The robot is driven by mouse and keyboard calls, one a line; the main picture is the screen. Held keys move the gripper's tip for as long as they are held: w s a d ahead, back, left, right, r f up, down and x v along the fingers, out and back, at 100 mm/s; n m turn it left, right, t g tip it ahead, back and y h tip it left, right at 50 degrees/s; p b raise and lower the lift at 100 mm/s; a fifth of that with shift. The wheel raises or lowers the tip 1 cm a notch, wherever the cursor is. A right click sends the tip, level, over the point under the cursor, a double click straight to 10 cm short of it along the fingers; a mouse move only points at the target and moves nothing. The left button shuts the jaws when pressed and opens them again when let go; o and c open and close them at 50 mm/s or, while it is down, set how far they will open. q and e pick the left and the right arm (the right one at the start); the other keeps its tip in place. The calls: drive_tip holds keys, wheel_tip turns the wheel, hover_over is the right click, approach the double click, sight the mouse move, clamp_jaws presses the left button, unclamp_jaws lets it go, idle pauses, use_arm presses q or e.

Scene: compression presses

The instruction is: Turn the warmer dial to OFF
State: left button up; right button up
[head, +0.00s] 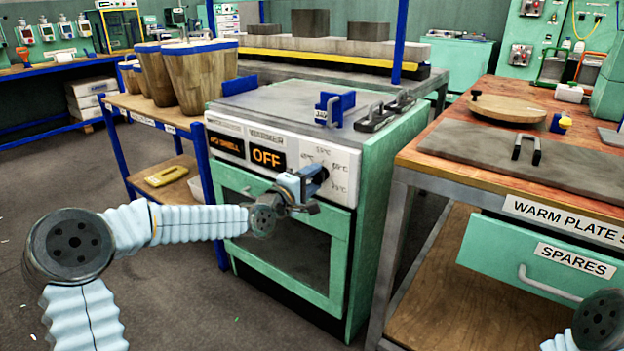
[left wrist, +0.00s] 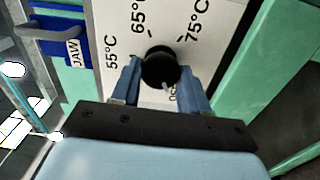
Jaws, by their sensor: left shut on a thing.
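The warmer (head: 365,150) is a pale green oven-like cabinet with a white front panel. Its display (head: 268,157) reads OFF, and a second display (head: 226,145) to the left appears to read NO SHELL. My left gripper (head: 318,178) is at the panel's right part and hides most of the dial in the head view. In the left wrist view the round black dial (left wrist: 159,66) sits between the two blue fingers of my left gripper (left wrist: 160,80), which are shut on it. A pale mark shows at the dial's lower edge. Labels 55°C, 65°C and 75°C surround it. My right gripper is out of view.
A blue block labelled JAW (left wrist: 70,45) and dark metal handles (head: 385,112) are on the warmer's top. A workbench (head: 450,140) with a grey plate stands close at the right. A shelf with wooden tubs (head: 200,78) stands at the left. Open floor lies in front.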

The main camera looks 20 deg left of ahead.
use_arm(q)
drive_tip(key=shift+f, duration=0.1)
idle(0.3)
drive_tip(key=o, duration=1)
drive_tip(key=p+v, duration=0.2)
drive_tip(key=v, duration=1.1)
drive_tip(key=shift+s+a, duration=0.1)
drive_tip(key=shift+s, duration=0.3)
